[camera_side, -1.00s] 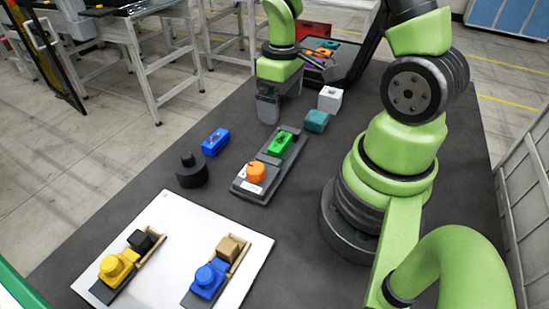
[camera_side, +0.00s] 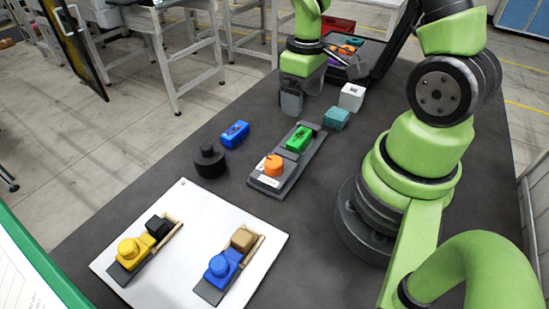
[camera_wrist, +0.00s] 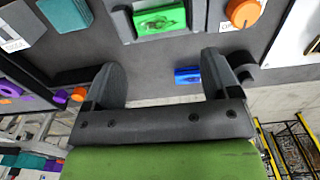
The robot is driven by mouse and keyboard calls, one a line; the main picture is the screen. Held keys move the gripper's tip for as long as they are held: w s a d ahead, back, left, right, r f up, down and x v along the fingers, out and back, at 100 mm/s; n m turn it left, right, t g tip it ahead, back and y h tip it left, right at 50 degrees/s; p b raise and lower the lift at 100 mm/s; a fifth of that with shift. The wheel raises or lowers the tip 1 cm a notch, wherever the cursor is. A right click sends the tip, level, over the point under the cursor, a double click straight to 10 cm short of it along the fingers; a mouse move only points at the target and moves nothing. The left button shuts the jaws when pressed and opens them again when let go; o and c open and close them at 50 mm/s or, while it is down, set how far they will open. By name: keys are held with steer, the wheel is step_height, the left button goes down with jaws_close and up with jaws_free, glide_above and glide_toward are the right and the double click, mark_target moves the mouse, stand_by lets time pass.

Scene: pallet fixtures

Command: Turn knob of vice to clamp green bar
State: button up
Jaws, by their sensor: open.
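The grey vice (camera_side: 257,181) lies on the dark table with its orange knob (camera_side: 273,165) at the near end. The green bar (camera_side: 299,139) sits in the vice at the far end. My gripper (camera_side: 291,103) is above the table, beyond and apart from the vice, holding nothing. In the wrist view its two fingers (camera_wrist: 163,66) are spread wide. There the green bar (camera_wrist: 160,22) is at the top middle and the orange knob (camera_wrist: 243,10) at the top right, both beyond the fingertips. Whether the bar is clamped cannot be told.
A blue block (camera_side: 235,133) and a black round piece (camera_side: 210,161) stand left of the vice. Teal (camera_side: 336,119) and white (camera_side: 351,97) blocks stand behind it, to the right. A white board (camera_side: 190,235) with two fixtures is in front. An open case (camera_side: 372,55) lies behind.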

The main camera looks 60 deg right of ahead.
steer(key=shift+w+a+m, duration=0.1)
steer(key=shift+a+m, duration=0.15)
steer(key=shift+m, duration=0.15)
steer(key=shift+c, duration=1.3)
steer(key=m, duration=1.3)
glide_toward(273, 161)
steer(key=shift+w+d, duration=0.1)
steer(key=shift+d, duration=0.4)
steer(key=shift+a+m, duration=0.45)
steer(key=shift+m, duration=0.05)
step_height(273, 161, down, 10)
steer(key=c, duration=0.9)
